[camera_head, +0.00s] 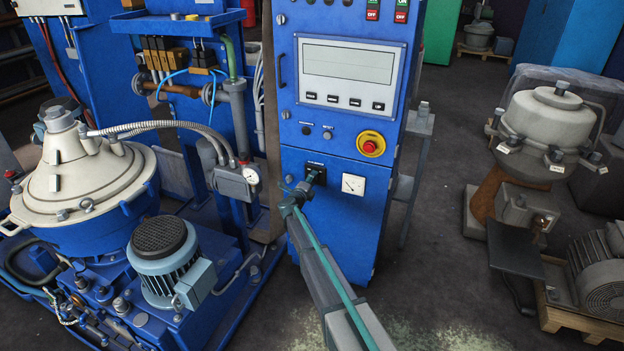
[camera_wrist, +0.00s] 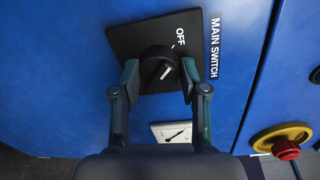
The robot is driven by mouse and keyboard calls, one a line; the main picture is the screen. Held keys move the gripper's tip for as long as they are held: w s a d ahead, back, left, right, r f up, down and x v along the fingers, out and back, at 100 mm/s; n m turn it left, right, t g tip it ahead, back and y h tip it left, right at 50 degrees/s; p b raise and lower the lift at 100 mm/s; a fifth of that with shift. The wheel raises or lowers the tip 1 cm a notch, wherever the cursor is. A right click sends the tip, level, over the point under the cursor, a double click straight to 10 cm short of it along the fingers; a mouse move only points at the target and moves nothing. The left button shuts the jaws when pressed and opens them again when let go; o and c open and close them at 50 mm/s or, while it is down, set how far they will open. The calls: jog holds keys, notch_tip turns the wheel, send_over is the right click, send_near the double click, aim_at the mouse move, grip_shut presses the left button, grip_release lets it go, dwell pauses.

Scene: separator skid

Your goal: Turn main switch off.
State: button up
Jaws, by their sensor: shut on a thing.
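The main switch (camera_wrist: 159,66) is a black rotary knob on a square black plate, beside a MAIN SWITCH label. An OFF mark is printed on the plate. The white line on the knob slants up to the right in the wrist view. My gripper (camera_wrist: 158,76) has one finger on each side of the knob and is shut on it. In the head view the switch plate (camera_head: 314,171) is low on the blue cabinet's front, and my gripper (camera_head: 300,188) is at it, partly hiding it and the knob.
A white dial gauge (camera_head: 353,184) is right of the switch. A red emergency stop button (camera_head: 370,146) on a yellow ring is above it. The blue cabinet (camera_head: 345,235) carries a display panel (camera_head: 347,62). A separator (camera_head: 78,185) with a motor (camera_head: 162,255) stands to the left.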

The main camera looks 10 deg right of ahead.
dwell(0.3)
jog(key=o, duration=1.1)
jog(key=shift+o, duration=0.2)
jog(key=shift+s, duration=0.1)
jog(key=v, duration=1.1)
jog(key=shift+s+a, duration=0.25)
jog(key=shift+s, duration=0.1)
